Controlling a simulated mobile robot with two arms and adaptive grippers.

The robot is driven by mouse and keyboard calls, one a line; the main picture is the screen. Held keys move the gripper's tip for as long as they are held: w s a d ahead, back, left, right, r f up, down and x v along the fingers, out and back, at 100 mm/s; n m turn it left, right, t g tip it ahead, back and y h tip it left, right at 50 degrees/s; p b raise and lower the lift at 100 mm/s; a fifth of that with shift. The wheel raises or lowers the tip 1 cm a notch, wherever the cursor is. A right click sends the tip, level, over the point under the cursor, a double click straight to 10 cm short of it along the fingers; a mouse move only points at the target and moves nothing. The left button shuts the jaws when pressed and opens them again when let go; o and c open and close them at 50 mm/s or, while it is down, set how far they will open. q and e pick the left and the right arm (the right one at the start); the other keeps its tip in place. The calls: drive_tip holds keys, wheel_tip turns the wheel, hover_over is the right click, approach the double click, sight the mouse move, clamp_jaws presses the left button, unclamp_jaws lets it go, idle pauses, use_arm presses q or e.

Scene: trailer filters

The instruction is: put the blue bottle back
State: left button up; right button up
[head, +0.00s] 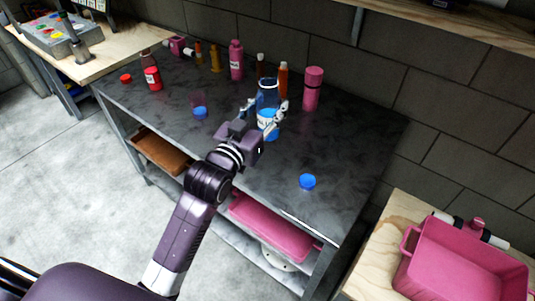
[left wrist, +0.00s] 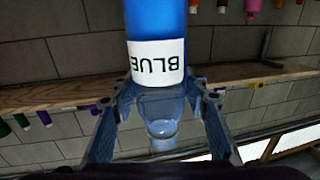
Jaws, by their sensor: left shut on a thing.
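The blue bottle (head: 268,126) is upright over the middle of the dark workbench top (head: 235,160). It has a clear upper part, a white label and blue in its lower part. My left gripper (head: 267,107) is shut around the bottle's upper part. In the left wrist view the bottle (left wrist: 157,22) appears upside down with its "BLUE" label, between the fingers of my left gripper (left wrist: 160,105). Whether its base touches the bench is unclear. A blue cap (head: 307,181) lies on the bench at the right. My right gripper is not in view.
A red bottle (head: 152,77), a red cap (head: 125,77), a pink bottle (head: 312,90) and several other bottles stand around. A pink bin (head: 460,262) sits right.

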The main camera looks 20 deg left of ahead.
use_arm(q)
drive_tip(key=w+a+r+b, duration=0.1)
drive_tip(key=w+a+r, duration=0.2)
drive_tip(key=w+r, duration=0.25)
wheel_tip(320, 180, down, 20)
drive_tip(key=w+y, duration=0.1)
drive_tip(key=shift+w+r+n, duration=0.15)
drive_tip(key=shift+r+n, duration=0.05)
drive_tip(key=shift+n, duration=0.1)
drive_tip(key=shift+d+f, duration=0.1)
drive_tip(key=o, duration=1.4)
drive_tip(key=shift+f, duration=0.1)
drive_tip(key=shift+s, duration=0.45)
drive_tip(key=s+a+b, duration=0.1)
drive_tip(key=s, duration=1)
drive_tip(key=shift+a, duration=0.2)
